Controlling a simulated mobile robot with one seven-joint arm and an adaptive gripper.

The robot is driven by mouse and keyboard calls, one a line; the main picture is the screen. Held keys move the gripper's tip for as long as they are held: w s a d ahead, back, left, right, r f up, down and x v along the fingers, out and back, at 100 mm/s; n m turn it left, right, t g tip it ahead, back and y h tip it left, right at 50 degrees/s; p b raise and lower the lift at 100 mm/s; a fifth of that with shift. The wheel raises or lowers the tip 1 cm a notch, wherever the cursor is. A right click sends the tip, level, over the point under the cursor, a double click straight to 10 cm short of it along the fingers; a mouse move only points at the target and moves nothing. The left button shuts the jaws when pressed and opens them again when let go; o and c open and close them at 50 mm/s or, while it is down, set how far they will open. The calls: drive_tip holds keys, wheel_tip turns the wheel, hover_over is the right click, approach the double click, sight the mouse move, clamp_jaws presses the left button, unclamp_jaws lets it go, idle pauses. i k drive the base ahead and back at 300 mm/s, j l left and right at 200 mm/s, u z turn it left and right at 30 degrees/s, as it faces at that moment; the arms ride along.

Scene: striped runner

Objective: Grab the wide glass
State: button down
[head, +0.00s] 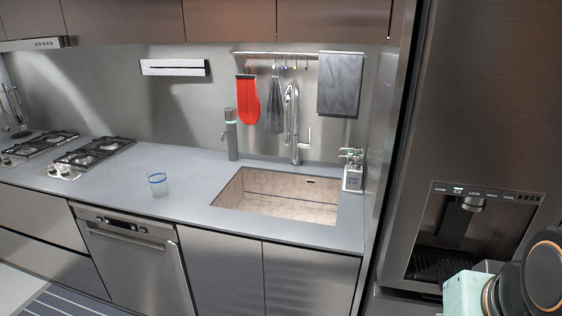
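A wide clear glass (158,185) with a blue band near its rim stands upright on the grey counter (185,168), left of the sink and near the counter's front edge. Nothing touches it. A part of my arm, black with orange rings and a pale green piece, shows at the lower right corner, far from the glass. My gripper's fingers are not visible.
A sink (282,194) with a tall faucet (292,120) is right of the glass. A dark cylinder (231,135) stands behind it. Gas burners (95,153) are at left. A fridge (480,120) fills the right. The counter around the glass is clear.

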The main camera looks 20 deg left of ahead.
sight(157, 178)
drive_tip(key=u, duration=1.65)
drive_tip(key=i+j+u, duration=0.1)
drive_tip(key=i+u, duration=0.15)
drive_tip(key=i, duration=1.15)
